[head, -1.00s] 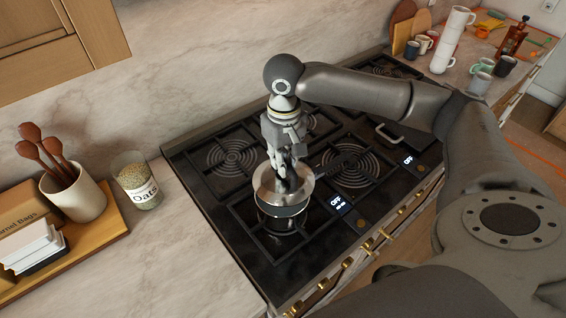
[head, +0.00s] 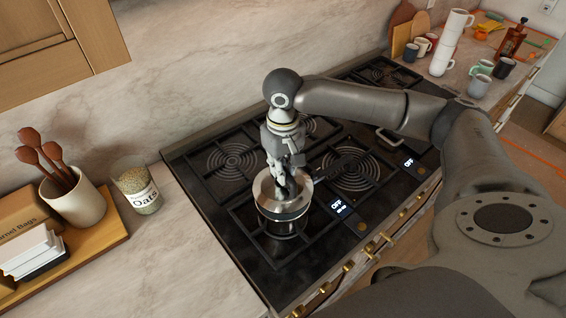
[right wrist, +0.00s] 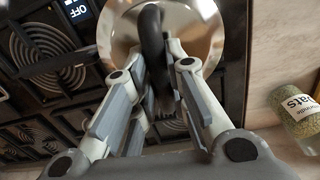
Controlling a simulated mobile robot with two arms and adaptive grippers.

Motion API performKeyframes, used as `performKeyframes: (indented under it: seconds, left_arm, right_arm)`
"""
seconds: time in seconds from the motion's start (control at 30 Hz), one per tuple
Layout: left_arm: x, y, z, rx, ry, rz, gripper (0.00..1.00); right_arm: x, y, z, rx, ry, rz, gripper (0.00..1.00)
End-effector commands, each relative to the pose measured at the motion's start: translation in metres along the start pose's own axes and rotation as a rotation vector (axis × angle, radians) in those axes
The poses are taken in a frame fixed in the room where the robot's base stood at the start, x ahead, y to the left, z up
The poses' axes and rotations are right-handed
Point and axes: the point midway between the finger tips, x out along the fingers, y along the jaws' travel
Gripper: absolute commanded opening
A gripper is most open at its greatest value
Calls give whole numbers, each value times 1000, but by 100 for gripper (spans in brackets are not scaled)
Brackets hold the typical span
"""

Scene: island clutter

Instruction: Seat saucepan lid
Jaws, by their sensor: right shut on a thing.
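The saucepan lid (head: 265,187) is a shiny steel disc with a dark handle (right wrist: 152,35). My right gripper (head: 281,191) is shut on this handle from above. The lid looks nearly level over the saucepan (head: 283,226), which stands on the front left burner. Their outlines line up closely, but I cannot tell whether the rim touches all round or a thin gap is left. The lid also shows in the right wrist view (right wrist: 203,22), beyond the fingers. It hides the pan's opening. My left gripper is out of view.
The black hob (head: 207,183) has raised grates around the pan. An oats jar (head: 135,186) and a utensil crock (head: 77,202) stand at left. Stacked white cups (head: 444,52) and mugs stand at the back right. The counter at front left (head: 175,250) is clear.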

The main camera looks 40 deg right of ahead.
Motion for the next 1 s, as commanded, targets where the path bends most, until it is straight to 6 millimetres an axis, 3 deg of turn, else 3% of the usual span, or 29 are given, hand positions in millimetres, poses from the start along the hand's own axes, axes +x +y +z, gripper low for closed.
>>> performKeyframes:
  seconds: [0.43, 1.0]
  left_arm:
    - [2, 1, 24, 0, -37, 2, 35]
    - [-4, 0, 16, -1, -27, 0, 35]
  right_arm:
    - [21, 0, 0, -2, 1, 0, 0]
    - [29, 0, 0, 0, 3, 0, 0]
